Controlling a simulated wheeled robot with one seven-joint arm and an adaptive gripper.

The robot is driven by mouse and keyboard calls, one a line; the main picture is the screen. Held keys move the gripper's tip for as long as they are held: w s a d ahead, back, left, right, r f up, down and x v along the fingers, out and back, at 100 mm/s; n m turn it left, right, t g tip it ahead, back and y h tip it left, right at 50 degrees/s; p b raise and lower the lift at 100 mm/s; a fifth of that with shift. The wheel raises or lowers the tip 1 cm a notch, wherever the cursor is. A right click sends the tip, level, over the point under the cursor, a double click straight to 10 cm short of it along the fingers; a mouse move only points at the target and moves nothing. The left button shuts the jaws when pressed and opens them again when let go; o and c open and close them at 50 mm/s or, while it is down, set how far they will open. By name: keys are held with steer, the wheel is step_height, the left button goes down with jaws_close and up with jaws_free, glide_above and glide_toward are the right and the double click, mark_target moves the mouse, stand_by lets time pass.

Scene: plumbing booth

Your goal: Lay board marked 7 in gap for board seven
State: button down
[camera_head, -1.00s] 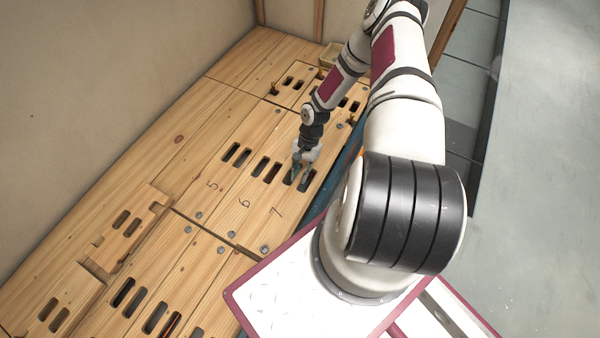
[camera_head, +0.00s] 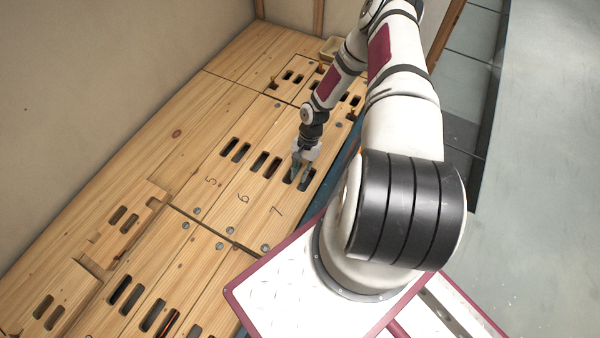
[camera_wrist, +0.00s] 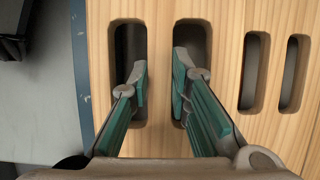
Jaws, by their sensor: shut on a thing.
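The board marked 7 (camera_head: 268,226) lies among the floor boards, at the right edge of the row beside the boards marked 5 (camera_head: 205,195) and 6 (camera_head: 237,210). It looks level with its neighbour and in line with it. My gripper (camera_head: 301,178) is at this board's two slots. In the wrist view, my gripper (camera_wrist: 161,80) has one green-padded finger in each slot and is shut on the strip of wood between them. The fingertips partly cover the slots. The gap under the board is hidden.
Nearer boards with slots (camera_head: 150,290) lie past a cross seam. A raised slotted piece (camera_head: 124,220) sits at the left. A small tray (camera_head: 329,48) stands at the far end. A blue edge strip (camera_wrist: 83,70) borders board 7. My base covers the near right.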

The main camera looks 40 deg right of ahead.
mark_target(300, 178)
steer(key=shift+f+b, duration=1.6)
steer(key=shift+f, duration=0.2)
stand_by(0.9)
steer(key=c, duration=1.4)
jaws_free()
steer(key=v, duration=1.2)
steer(key=shift+d, duration=0.1)
